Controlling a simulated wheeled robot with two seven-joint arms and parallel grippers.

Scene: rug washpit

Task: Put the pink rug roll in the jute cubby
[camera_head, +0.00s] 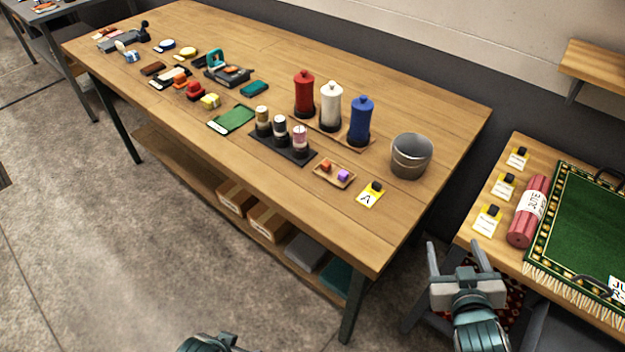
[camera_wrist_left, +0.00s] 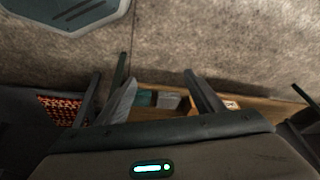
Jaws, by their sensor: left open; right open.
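The pink rug roll (camera_head: 528,212) lies on the wooden side table at the right, beside a green rug. A white paper band around it reads "JUTE". My right gripper (camera_head: 456,245) is open and empty, to the lower left of the roll and apart from it, near the side table's left edge. My left gripper (camera_wrist_left: 145,82) is open and empty in the left wrist view, with floor and the bench's lower shelf beyond it. In the head view only a part of my left arm shows at the bottom edge. I cannot make out a jute cubby in either view.
The green rug (camera_head: 590,230) has a fringe and a black handle. Yellow tags (camera_head: 488,221) stand left of the roll. A long workbench (camera_head: 330,222) holds a metal bucket (camera_head: 411,156), colored bottles (camera_head: 332,104) and small tools. Cardboard boxes (camera_head: 268,221) sit on its lower shelf. The floor at left is clear.

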